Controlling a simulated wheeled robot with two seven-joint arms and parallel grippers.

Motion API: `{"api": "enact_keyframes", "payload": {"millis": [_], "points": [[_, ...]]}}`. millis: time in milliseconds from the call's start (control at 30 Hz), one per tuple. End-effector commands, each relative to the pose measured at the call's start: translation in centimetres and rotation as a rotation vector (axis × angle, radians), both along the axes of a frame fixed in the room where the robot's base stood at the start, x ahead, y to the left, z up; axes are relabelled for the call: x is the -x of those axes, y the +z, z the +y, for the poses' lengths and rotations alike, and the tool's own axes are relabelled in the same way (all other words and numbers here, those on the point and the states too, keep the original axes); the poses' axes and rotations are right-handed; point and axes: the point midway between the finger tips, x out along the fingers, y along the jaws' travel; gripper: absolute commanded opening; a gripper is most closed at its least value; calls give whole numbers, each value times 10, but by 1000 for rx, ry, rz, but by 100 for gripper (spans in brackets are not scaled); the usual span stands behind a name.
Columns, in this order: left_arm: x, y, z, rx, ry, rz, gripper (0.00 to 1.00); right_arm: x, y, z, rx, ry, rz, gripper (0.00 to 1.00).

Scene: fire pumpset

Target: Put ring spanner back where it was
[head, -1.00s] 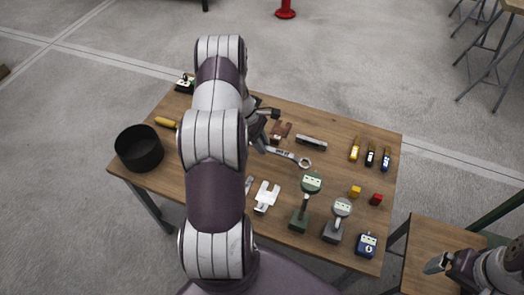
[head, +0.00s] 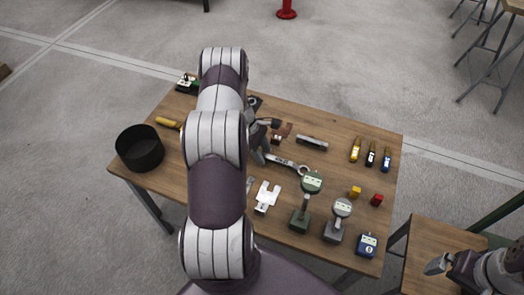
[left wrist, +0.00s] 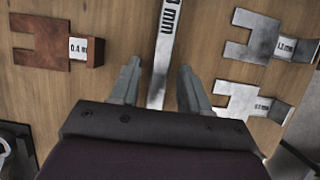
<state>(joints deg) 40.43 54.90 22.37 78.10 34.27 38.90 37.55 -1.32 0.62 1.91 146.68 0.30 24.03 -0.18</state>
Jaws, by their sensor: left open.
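The ring spanner (head: 289,164) is a grey metal tool on the wooden table, its ring end pointing right in the head view. In the left wrist view its shank (left wrist: 163,45), with a label ending in "mm", runs between my open fingers. My left gripper (left wrist: 158,78) is open, one finger on each side of the shank, with gaps visible. In the head view my left gripper (head: 262,147) is at the spanner's left end, which it and my arm hide. My right gripper (head: 437,264) shows at the lower right, away from the spanner; its opening is unclear.
A brown fork-shaped gauge (head: 283,130) and a grey bar (head: 311,142) lie behind the spanner. A pale fork-shaped gauge (head: 267,195) and a green dial device (head: 311,183) are in front. A black pot (head: 139,150) stands at the left. Bare wood lies right of the ring.

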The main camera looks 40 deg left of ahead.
Motion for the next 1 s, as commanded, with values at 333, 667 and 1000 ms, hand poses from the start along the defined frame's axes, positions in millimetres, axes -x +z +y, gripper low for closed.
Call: {"api": "enact_keyframes", "payload": {"millis": [333, 667, 1000], "points": [[9, 75, 30, -3, 2, -4, 46, 0, 1, 0, 0, 0, 0, 100], [8, 133, 9, -64, -191, -23, 46, 0, 2, 0, 0, 0, 0, 100], [97, 225, -199, -444, -1660, -309, 46, 0, 1, 0, 0, 0, 0, 100]]}}
